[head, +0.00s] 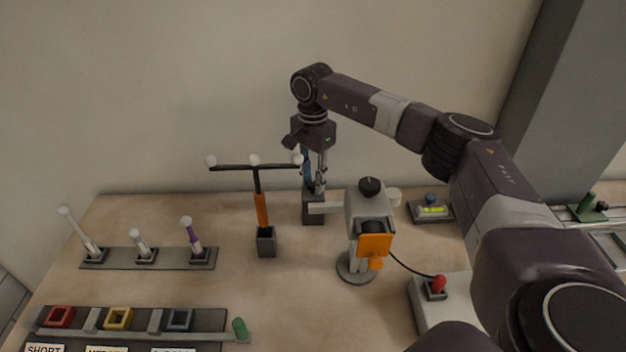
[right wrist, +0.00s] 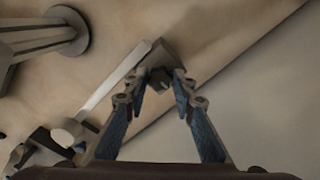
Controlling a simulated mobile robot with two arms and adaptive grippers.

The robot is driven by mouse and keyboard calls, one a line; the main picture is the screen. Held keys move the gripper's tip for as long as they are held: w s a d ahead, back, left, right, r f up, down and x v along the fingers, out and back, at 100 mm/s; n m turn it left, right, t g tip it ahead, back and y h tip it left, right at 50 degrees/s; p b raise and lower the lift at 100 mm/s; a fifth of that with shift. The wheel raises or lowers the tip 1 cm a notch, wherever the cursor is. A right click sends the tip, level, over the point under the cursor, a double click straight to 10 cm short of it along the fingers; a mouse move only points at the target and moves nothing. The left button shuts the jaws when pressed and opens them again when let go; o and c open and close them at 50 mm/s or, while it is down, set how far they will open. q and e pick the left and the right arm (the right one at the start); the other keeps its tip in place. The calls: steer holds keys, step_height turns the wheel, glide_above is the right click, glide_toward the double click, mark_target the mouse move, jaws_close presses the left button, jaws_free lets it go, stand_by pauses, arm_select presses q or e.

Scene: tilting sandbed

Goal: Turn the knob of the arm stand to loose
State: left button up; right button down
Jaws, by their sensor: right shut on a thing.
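My right gripper (head: 317,188) reaches down from above over a small dark grey block (head: 313,212) near the wall. In the right wrist view its blue-padded fingers (right wrist: 159,84) close in on a small dark piece at the block (right wrist: 165,55); the grip is partly hidden. To the right stands a grey box-headed stand (head: 360,207) on a round base, with a black knob (head: 369,187) on top and an orange plate (head: 374,244) in front. Which part is the arm stand's knob is unclear. My left gripper is out of view.
A rack (head: 170,259) of white-tipped sticks and a tray (head: 210,319) with coloured sockets lie further left. A red-button box (head: 432,300) and an indicator box (head: 415,212) stand right.

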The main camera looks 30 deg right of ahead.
mark_target(313, 184)
steer(key=shift+w+r+n, duration=0.1)
steer(key=shift+r+n, duration=0.05)
steer(key=shift+n, duration=0.15)
steer(key=c, duration=1.6)
jaws_free()
step_height(313, 184, up, 12)
steer(key=shift+f, duration=0.1)
